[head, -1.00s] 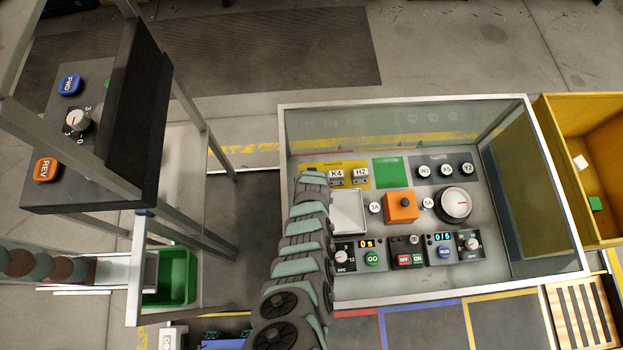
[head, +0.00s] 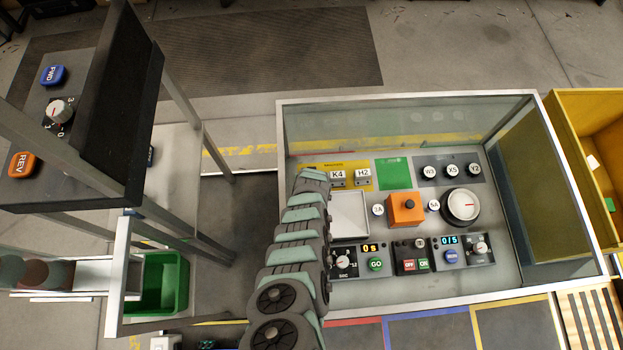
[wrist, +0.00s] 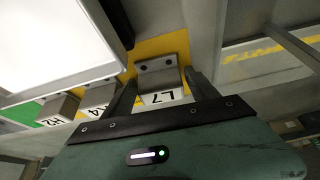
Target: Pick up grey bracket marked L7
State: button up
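The grey bracket marked L7 (wrist: 161,74) stands on the yellow mat in the wrist view, its label facing my gripper. My gripper (wrist: 162,76) has one finger on each side of it, with the tips close to its edges. Whether they touch it is not clear. In the head view, my arm covers the left end of the yellow mat (head: 357,166) and hides L7 and the fingertips. Brackets K4 (head: 338,174) and H2 (head: 363,175) stand to the right on the same mat.
A white tray (head: 349,213) lies just in front of the mat. A green mat (head: 394,174), an orange block (head: 403,211) and a round dial (head: 462,206) are farther right. Clear walls (head: 400,122) enclose the bench. Control boxes line its front.

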jog(key=c, duration=1.2)
jog(key=shift+o, duration=0.2)
